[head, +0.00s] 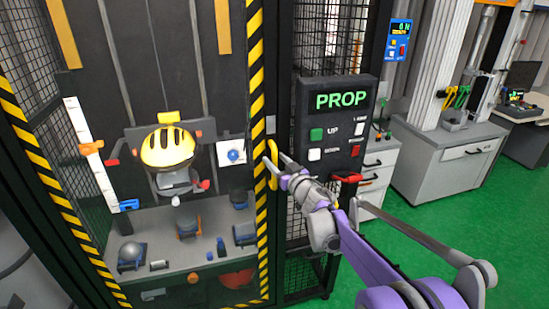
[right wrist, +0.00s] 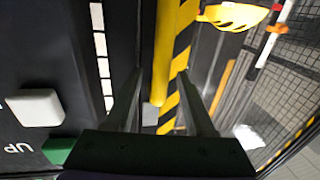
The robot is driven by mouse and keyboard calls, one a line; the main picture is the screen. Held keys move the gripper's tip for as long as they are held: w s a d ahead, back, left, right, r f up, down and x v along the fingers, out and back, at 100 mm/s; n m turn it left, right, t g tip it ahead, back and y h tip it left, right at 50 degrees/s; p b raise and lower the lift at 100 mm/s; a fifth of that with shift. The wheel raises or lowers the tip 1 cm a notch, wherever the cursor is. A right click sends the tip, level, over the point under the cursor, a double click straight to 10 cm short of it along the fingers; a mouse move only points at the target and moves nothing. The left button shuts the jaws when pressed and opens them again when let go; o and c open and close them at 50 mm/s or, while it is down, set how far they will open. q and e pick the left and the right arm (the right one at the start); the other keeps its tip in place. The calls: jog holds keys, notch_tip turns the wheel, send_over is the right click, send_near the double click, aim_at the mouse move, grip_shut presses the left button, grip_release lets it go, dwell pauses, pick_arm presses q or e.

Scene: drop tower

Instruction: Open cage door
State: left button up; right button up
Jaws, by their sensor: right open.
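The cage door (head: 258,75) has a black and yellow striped edge and stands shut as far as I can see. Its yellow vertical handle (head: 272,175) is on the right edge of the door; it also shows in the right wrist view (right wrist: 163,50). My right gripper (head: 275,164) is at the handle, with its fingers apart. In the right wrist view the two fingers (right wrist: 165,85) point toward the handle, one on each side of it. I cannot tell whether either finger touches it. My left gripper is not in view.
The black PROP control panel (head: 341,78), with its buttons, is right of the handle, close to my right arm. Behind the door are a yellow helmet (head: 168,147) and several small items. A grey cabinet (head: 445,165) stands at the right. Green floor (head: 400,240) is open there.

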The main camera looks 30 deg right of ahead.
jog(key=shift+w, duration=0.6)
grip_shut()
dwell(1.1)
